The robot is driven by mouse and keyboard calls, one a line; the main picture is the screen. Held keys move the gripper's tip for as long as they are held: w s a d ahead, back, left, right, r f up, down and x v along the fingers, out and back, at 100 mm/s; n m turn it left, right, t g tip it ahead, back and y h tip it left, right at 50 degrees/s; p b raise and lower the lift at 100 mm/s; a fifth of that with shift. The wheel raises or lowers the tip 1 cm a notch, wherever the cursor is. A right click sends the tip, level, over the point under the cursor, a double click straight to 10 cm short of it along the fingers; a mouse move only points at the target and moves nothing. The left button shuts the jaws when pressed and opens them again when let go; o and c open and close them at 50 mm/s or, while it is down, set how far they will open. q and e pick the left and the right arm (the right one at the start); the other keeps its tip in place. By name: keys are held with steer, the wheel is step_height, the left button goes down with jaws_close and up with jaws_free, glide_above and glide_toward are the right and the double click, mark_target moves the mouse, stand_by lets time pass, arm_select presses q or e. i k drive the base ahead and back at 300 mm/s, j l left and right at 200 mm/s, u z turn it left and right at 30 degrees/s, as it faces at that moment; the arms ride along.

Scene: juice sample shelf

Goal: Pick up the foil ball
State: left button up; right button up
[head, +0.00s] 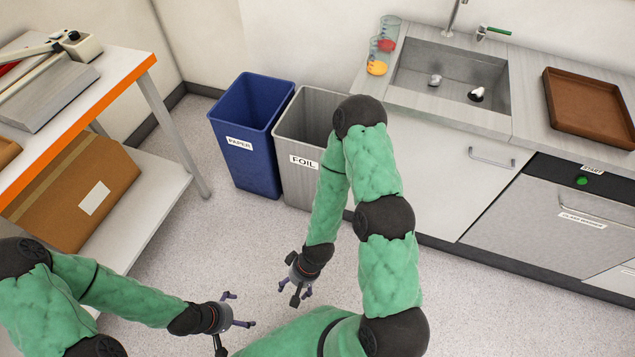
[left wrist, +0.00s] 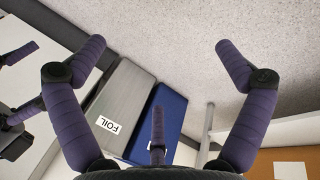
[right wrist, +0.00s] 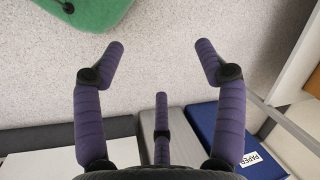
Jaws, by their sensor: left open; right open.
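Two small silvery lumps lie in the sink basin in the head view, one farther back (head: 435,80) and one nearer the front right (head: 476,94) with a dark patch beside it. Either may be the foil ball; they are too small to tell apart surely. My left gripper (head: 240,309) is open and empty over the floor at the lower middle, far from the sink. My right gripper (head: 300,292) is open and empty, also over the floor, to its right. Neither wrist view shows the lumps.
The sink (head: 447,65) is set in a counter with cups (head: 384,45) at its left and a brown tray (head: 590,105) at its right. A blue PAPER bin (head: 245,150) and grey FOIL bin (head: 297,140) stand on the floor. An orange-edged bench (head: 110,85) is at left.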

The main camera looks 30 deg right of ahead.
mark_target(435, 81)
steer(key=z, duration=1.8)
